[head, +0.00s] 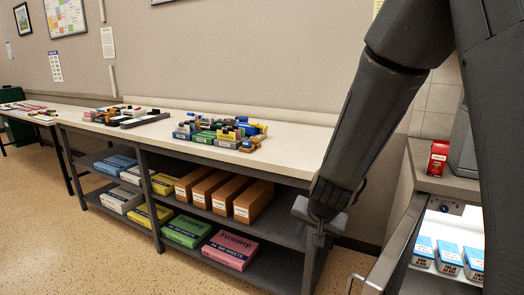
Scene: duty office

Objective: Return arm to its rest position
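My dark arm (372,110) comes down from the upper right and crosses in front of the right end of the long table. My gripper (318,238) is at its lower end, a small grey shape pointing down in front of the table's right end. It is small and partly hidden by the wrist, so I cannot tell whether its fingers are open or shut. I see no object clearly held in it.
The long table (290,140) carries coloured boxes; its shelves hold brown boxes (212,190) and paper packs (230,250). At right, a red carton (437,158) stands on a counter (470,187) above a lit, open compartment with blue-white cartons (449,258). The floor (90,250) at left is clear.

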